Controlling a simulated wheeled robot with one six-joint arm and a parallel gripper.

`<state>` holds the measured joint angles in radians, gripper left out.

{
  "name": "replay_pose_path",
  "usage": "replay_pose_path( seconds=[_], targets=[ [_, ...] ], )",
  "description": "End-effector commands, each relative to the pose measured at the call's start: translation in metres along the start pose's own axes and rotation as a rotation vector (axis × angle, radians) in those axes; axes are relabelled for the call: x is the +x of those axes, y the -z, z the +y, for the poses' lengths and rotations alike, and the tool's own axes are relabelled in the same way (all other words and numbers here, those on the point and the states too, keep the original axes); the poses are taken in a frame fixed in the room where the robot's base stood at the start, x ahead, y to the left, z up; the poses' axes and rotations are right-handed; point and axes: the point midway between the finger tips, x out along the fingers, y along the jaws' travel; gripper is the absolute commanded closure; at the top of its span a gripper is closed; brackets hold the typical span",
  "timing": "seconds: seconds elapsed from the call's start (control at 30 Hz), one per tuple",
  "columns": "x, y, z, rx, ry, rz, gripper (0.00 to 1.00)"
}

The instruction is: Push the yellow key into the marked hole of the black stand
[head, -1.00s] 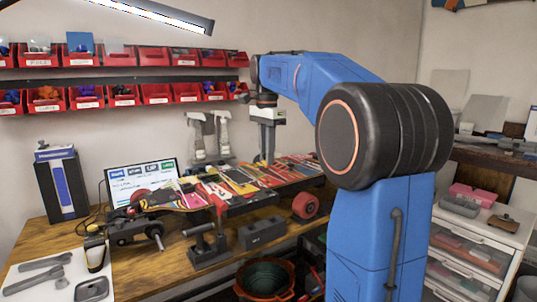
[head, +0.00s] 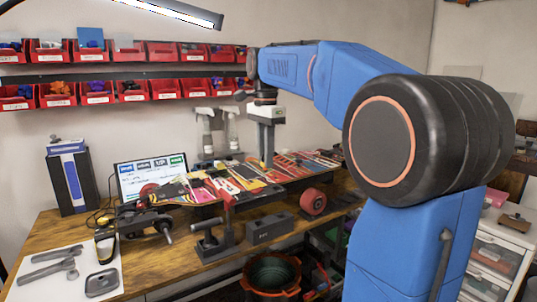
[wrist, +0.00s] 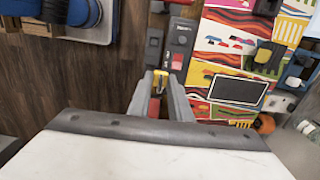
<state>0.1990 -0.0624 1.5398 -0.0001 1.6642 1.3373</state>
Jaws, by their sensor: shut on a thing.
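My gripper (wrist: 160,88) is shut on the yellow key (wrist: 160,74), which shows as a small yellow piece between the fingertips in the wrist view. A red part shows between the fingers below it. In the head view my gripper (head: 267,158) points down over the patterned deck, and the key is too small to make out. A dark block (wrist: 153,46) lies just beyond the fingertips in the wrist view, beside a grey block (wrist: 181,42). A dark block (head: 269,229) also stands on the bench in the head view. I cannot tell which is the black stand, and no marked hole is clear.
The patterned deck (head: 205,190) lies along the bench, with a red wheel (head: 313,200) at its right. A dark clamp (head: 213,243) and an orange-rimmed bucket (head: 270,272) are in front. A screen (head: 150,176) and spray bottles (head: 207,135) stand behind. Red bins line the wall.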

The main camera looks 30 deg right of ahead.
Motion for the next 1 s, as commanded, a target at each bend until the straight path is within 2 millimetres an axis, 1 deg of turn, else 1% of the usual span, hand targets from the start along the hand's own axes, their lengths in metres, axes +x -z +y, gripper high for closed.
replay_pose_path(
  seconds=[0.6, 1.0],
  targets=[
    [0.0, -0.033, 0.02, -0.001, 0.001, 0.0, 1.0],
    [0.0, -0.036, 0.022, 0.0, 0.0, 0.0, 1.0]
  ],
)
